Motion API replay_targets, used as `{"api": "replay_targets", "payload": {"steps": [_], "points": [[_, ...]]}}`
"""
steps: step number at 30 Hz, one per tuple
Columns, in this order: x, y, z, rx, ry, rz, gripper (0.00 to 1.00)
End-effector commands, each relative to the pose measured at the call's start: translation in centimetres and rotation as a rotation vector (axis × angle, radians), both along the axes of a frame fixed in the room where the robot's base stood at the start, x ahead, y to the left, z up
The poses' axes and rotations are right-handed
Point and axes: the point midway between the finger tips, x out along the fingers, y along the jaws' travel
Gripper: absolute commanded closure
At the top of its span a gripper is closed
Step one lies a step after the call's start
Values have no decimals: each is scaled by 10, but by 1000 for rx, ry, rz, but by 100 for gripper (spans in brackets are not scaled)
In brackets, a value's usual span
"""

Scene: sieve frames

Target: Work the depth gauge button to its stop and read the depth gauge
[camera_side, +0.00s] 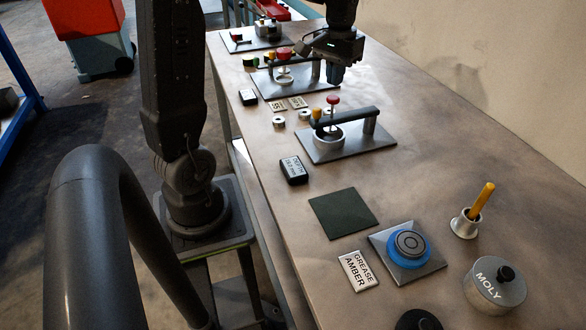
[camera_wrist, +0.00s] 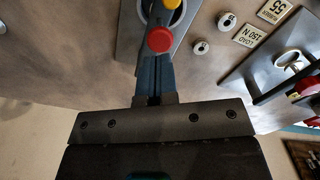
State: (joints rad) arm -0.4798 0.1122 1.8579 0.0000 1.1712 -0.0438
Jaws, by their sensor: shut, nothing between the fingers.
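The near fixture (camera_side: 376,142) carries a red-topped button (camera_side: 333,100) on a thin stem, a yellow knob (camera_side: 316,114) and a metal ring (camera_side: 328,138) under a dark arm. The black gauge box (camera_side: 293,170) beside it shows a lit display marked DEPTH; its figures are too small to read surely. My gripper (camera_side: 336,84) is shut and empty, pointing down, its tips just above the red button in the side picture. In the wrist view, the red button (camera_wrist: 160,39) overlaps the far end of my fingers (camera_wrist: 152,82); the gap between them is unclear.
A second fixture (camera_side: 312,90) with a red button stands farther back. Small metal rings (camera_side: 278,122) and label plates (camera_side: 298,102) lie between. A dark green mat (camera_side: 343,213), a blue-ringed puck (camera_side: 410,243), a MOLY tin (camera_side: 495,285) and a yellow-handled pot (camera_side: 466,224) stand nearer.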

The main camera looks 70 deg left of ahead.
Motion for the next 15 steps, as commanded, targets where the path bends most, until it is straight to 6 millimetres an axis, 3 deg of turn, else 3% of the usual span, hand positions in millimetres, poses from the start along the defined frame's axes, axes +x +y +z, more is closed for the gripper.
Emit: {"api": "replay_targets", "payload": {"steps": [6,15], "points": [[0,0,19,1,-2,0,100],[0,0,22,0,1,0,100]]}}
